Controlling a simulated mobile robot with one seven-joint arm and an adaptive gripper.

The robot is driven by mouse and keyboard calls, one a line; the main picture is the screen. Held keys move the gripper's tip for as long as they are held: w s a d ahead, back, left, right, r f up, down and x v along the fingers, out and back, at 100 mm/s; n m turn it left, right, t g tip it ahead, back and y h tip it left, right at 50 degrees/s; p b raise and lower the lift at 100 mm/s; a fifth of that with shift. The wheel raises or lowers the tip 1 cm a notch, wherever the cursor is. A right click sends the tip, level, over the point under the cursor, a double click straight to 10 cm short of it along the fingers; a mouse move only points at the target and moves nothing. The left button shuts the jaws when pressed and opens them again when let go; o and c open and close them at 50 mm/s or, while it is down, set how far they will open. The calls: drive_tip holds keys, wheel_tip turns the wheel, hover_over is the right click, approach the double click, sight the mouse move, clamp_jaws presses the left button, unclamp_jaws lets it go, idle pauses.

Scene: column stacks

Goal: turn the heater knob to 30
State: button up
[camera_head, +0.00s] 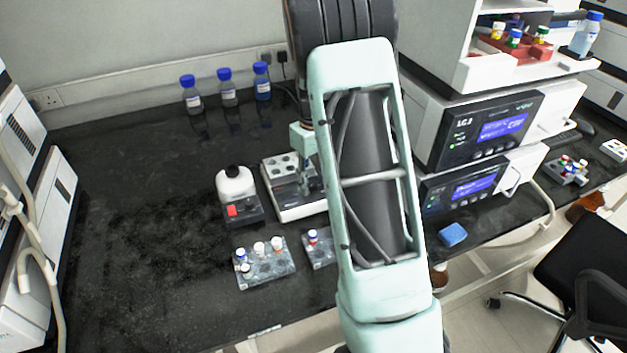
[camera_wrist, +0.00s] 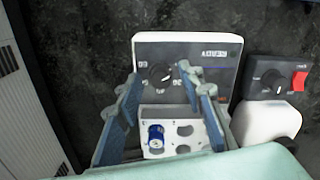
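The heater has a white body (camera_wrist: 225,90) with a dark front panel and a round black knob (camera_wrist: 160,76), seen upside down in the wrist view. The knob has a light pointer mark; the scale numbers around it are too small to read surely. My gripper (camera_wrist: 159,72) is open, with one blue-padded finger on each side of the knob. I cannot tell whether either finger touches it. In the head view the heater (camera_head: 285,213) stands on the bench, and my gripper (camera_head: 306,182) reaches down over it. The knob is not clear there.
A mixer with a white top (camera_head: 235,183) and red switch stands beside the heater. A vial (camera_wrist: 156,138) sits in the heater block. Vial racks (camera_head: 265,270) stand in front, three blue-capped bottles (camera_head: 228,95) behind, and stacked instruments (camera_head: 480,130) at right. The left bench is clear.

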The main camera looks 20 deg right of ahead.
clamp_jaws()
idle(0.3)
drive_tip(key=shift+m, duration=0.4)
drive_tip(key=m+p, duration=0.1)
drive_tip(key=m, duration=0.4)
drive_tip(key=m+p, duration=0.1)
drive_tip(key=m, duration=0.5)
drive_tip(key=shift+w+a, duration=0.1)
idle(0.4)
unclamp_jaws()
